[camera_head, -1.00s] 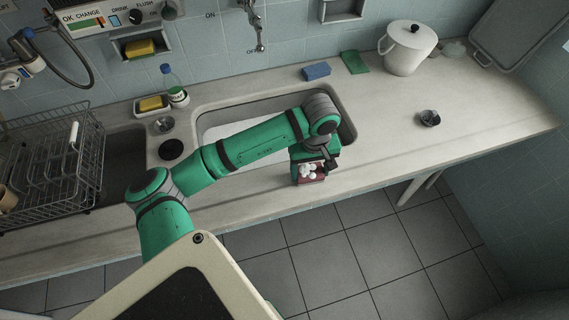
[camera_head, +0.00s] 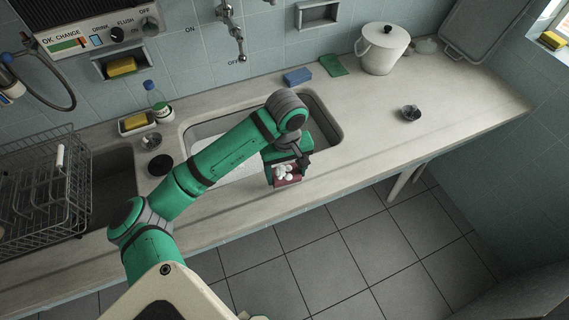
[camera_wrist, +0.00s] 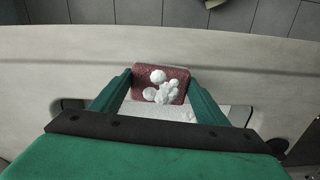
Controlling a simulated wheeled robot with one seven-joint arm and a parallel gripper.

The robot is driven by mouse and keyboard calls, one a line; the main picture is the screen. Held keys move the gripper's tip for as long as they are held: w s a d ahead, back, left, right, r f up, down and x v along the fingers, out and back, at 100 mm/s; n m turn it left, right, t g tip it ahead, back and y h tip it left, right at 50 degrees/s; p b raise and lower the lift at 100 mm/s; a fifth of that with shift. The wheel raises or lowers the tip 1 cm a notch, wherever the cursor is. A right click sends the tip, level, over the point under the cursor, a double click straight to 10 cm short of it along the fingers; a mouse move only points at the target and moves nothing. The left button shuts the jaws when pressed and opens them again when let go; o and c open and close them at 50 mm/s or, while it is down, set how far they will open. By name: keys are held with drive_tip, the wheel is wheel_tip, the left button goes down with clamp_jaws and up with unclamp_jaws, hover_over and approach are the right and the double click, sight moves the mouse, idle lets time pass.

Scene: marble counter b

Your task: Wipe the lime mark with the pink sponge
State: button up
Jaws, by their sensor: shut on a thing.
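The pink sponge (camera_head: 288,181) is held in my gripper (camera_head: 285,167), over the counter strip at the sink's front edge. In the wrist view the sponge (camera_wrist: 180,75) sits between the two green fingers of my gripper (camera_wrist: 160,84), with white foam-like blobs on its top. I cannot tell whether the sponge touches the counter. A speckled whitish patch (camera_wrist: 155,112) shows behind the sponge in the wrist view, and I cannot tell whether it is the lime mark. My arm hides part of the sink.
The sink (camera_head: 330,125) lies under my arm. A blue sponge (camera_head: 298,76), green cloth (camera_head: 333,66) and white pot (camera_head: 382,50) stand behind it. A small dark bowl (camera_head: 411,113) is on the right counter (camera_head: 450,105). A dish rack (camera_head: 45,190) is at left.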

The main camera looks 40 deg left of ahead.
drive_tip(key=shift+s+a+r, duration=0.1)
drive_tip(key=shift+s+r, duration=0.05)
drive_tip(key=shift+r, duration=0.3)
drive_tip(key=shift+s+a+r, duration=0.1)
drive_tip(key=shift+s+r, duration=0.05)
drive_tip(key=shift+r, duration=0.25)
drive_tip(key=shift+d+r, duration=0.2)
drive_tip(key=shift+r, duration=1.2)
drive_tip(key=shift+w, duration=0.1)
